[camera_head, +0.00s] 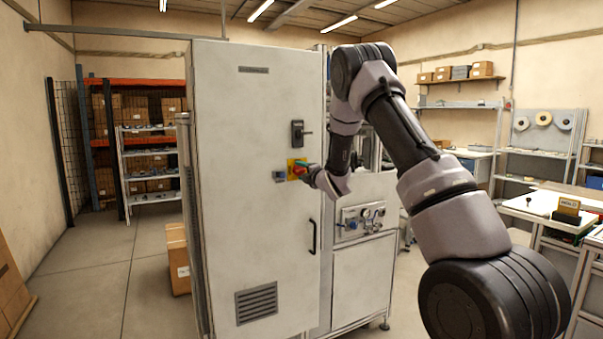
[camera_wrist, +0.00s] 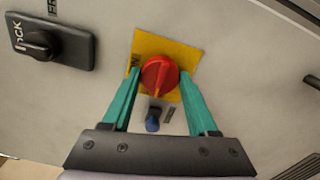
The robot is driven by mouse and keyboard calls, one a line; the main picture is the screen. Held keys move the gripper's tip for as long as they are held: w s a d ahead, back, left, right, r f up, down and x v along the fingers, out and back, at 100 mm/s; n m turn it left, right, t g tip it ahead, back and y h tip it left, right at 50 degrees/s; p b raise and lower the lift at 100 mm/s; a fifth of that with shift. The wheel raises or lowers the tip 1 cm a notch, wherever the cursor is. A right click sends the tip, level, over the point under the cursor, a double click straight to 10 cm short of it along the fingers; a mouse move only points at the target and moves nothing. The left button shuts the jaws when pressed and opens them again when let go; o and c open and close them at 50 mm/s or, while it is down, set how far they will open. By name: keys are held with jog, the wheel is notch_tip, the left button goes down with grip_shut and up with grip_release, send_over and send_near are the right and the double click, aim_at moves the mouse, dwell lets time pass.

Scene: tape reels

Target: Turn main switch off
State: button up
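The main switch is a red rotary knob (camera_wrist: 159,76) on a yellow plate (camera_wrist: 182,54), mounted on the door of a tall white cabinet (camera_head: 228,190). In the wrist view my gripper (camera_wrist: 158,82) has its two teal fingers apart, one on each side of the red knob. Whether the fingers touch the knob cannot be told. The knob's ridge points roughly down toward the gripper body. In the head view my gripper (camera_head: 301,169) is at the yellow plate (camera_head: 292,168) and hides most of the knob.
A dark lock handle (camera_head: 297,133) sits above the switch; it shows at the wrist view's upper left (camera_wrist: 40,44). A small blue knob (camera_wrist: 153,120) is beside the plate. A black door handle (camera_head: 312,237) is lower. Open floor (camera_head: 100,260) lies left of the cabinet.

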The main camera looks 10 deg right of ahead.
jog(key=o, duration=0.4)
jog(key=shift+c, duration=0.2)
jog(key=v, duration=1)
jog(key=shift+s, duration=0.4)
jog(key=shift+d, duration=0.1)
